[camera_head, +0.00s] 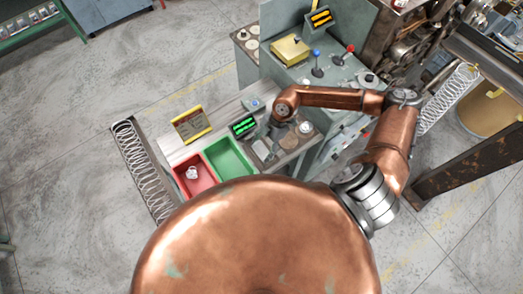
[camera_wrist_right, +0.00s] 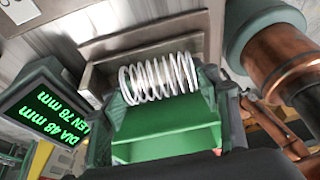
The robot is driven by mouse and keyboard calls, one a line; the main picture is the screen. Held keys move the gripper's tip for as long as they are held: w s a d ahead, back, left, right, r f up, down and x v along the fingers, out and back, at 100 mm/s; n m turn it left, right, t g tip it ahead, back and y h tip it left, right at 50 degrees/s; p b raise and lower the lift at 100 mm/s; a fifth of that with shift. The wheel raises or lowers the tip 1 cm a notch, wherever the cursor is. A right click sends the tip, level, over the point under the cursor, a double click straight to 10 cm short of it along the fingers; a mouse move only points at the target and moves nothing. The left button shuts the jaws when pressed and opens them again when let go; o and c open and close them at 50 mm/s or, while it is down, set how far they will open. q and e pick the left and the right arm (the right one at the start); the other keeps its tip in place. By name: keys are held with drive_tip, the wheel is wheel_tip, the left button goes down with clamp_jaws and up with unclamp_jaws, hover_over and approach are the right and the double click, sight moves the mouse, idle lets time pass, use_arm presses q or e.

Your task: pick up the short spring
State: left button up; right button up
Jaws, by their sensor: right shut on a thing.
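The short spring (camera_wrist_right: 158,77) is a bright silver coil lying crosswise in the right wrist view. My right gripper (camera_wrist_right: 167,88) is shut on it, with one dark finger at each end of the coil. In the head view my right gripper (camera_head: 277,134) points down over the work table beside the green bin, and the spring cannot be made out there. A grey metal holder (camera_wrist_right: 150,42) shows just behind the spring; whether the spring touches it is unclear. My left gripper is not in view.
A display (camera_wrist_right: 45,110) reads DIA 48 mm, LEN 78 mm. The green bin (camera_head: 230,157) looks empty; the red bin (camera_head: 194,174) holds a small pale piece. A long spring lies in a trough (camera_head: 167,207) at left. Another spring (camera_head: 448,98) hangs at right.

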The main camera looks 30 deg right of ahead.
drive_tip(key=c, duration=0.3)
